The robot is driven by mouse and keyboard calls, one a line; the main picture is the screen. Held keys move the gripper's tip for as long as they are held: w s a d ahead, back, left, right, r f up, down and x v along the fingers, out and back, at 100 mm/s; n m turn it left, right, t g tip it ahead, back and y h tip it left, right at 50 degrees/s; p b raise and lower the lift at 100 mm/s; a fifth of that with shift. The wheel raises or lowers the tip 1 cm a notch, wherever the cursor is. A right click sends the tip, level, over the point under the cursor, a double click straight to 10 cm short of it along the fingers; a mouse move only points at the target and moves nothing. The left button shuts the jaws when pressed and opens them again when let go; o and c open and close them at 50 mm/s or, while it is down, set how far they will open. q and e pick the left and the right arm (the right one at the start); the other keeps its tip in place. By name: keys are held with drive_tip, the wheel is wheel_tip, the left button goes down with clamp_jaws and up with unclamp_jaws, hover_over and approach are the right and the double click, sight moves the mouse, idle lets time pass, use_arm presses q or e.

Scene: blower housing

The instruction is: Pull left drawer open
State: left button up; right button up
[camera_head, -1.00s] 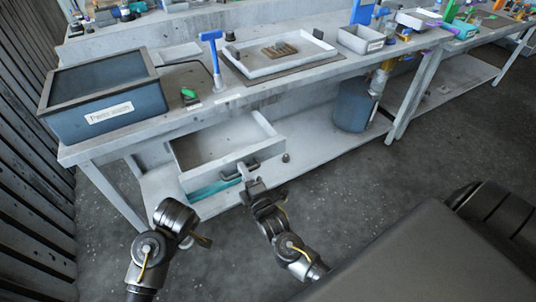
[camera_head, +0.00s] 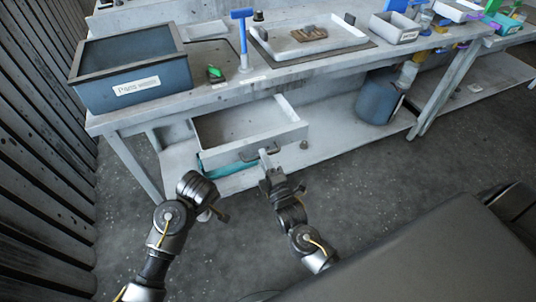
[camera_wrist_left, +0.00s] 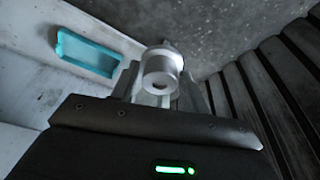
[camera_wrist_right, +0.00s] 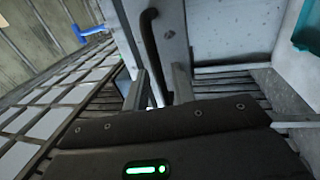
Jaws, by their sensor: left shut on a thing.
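The left drawer (camera_head: 235,150) under the bench is pulled partly out, with its pale front facing me. My left gripper (camera_head: 212,212) is low in front of the drawer's left side. It is shut on a pale grey cylindrical part (camera_wrist_left: 160,72).
A teal tray (camera_head: 225,168) lies on the lower shelf below the drawer; it also shows in the left wrist view (camera_wrist_left: 88,52). A blue-grey bin (camera_head: 90,88) stands on the bench. A bucket (camera_head: 378,98) is right of the drawer. A slatted wall (camera_head: 45,150) is at left.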

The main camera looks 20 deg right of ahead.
drive_tip(key=s+f, duration=0.2)
drive_tip(key=s, duration=0.8)
drive_tip(key=shift+s+b, duration=0.2)
drive_tip(key=shift+b, duration=0.1)
drive_tip(key=shift+a, duration=0.1)
